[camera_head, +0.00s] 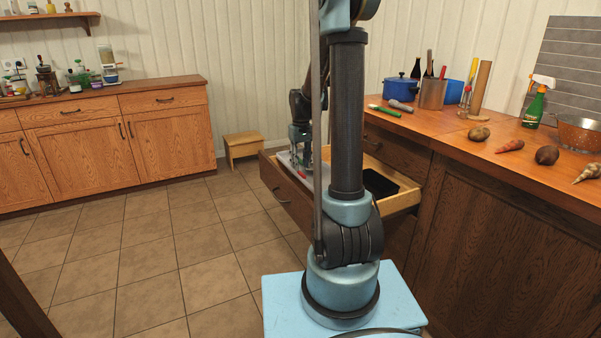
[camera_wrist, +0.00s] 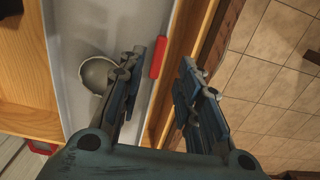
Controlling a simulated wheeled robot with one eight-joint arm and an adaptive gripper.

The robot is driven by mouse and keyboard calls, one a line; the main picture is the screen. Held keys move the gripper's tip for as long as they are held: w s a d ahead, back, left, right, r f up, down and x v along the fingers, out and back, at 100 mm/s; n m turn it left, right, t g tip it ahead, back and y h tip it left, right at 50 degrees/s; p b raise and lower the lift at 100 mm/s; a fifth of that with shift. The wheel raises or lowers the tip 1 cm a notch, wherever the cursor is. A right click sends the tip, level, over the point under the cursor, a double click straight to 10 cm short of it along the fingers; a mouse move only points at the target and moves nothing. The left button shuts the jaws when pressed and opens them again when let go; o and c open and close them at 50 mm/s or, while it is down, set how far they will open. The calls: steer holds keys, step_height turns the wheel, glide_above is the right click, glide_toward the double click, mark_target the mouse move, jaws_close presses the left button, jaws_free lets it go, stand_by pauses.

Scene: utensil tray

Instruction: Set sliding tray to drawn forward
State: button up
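The sliding tray (camera_wrist: 73,20) is light grey and lies inside an open wooden drawer. In the head view the tray (camera_head: 286,158) shows at the drawer's left end, partly hidden by my arm. A round metal utensil bowl (camera_wrist: 97,74) and a red piece (camera_wrist: 158,57) are in the tray. My gripper (camera_wrist: 163,80) is open, with its fingers apart. In the wrist view the left finger is over the tray and the right finger over the drawer's wooden front edge. I cannot tell whether either touches. In the head view my gripper (camera_head: 300,150) is over the drawer.
The drawer front (camera_head: 283,196) stands out from the counter (camera_head: 510,150). A black item (camera_head: 380,184) lies in the drawer's right part. Vegetables, a green bottle (camera_head: 535,108) and a blue pot (camera_head: 400,88) are on the counter. A stool (camera_head: 244,146) stands behind; the tiled floor is clear.

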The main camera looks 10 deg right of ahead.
step_height(320, 180, up, 6)
stand_by(0.4)
steer(key=s+d+r+m+t, duration=0.1)
steer(key=s+r+m, duration=0.15)
steer(key=s, duration=1.65)
steer(key=s+f, duration=0.4)
steer(key=s, duration=0.3)
steer(key=s+f+t, duration=0.1)
steer(key=s+f, duration=0.3)
steer(key=s, duration=0.4)
steer(key=shift+d+m, duration=0.45)
steer(key=shift+f, duration=0.1)
steer(key=shift+w+f, duration=0.2)
steer(key=shift+w, duration=0.2)
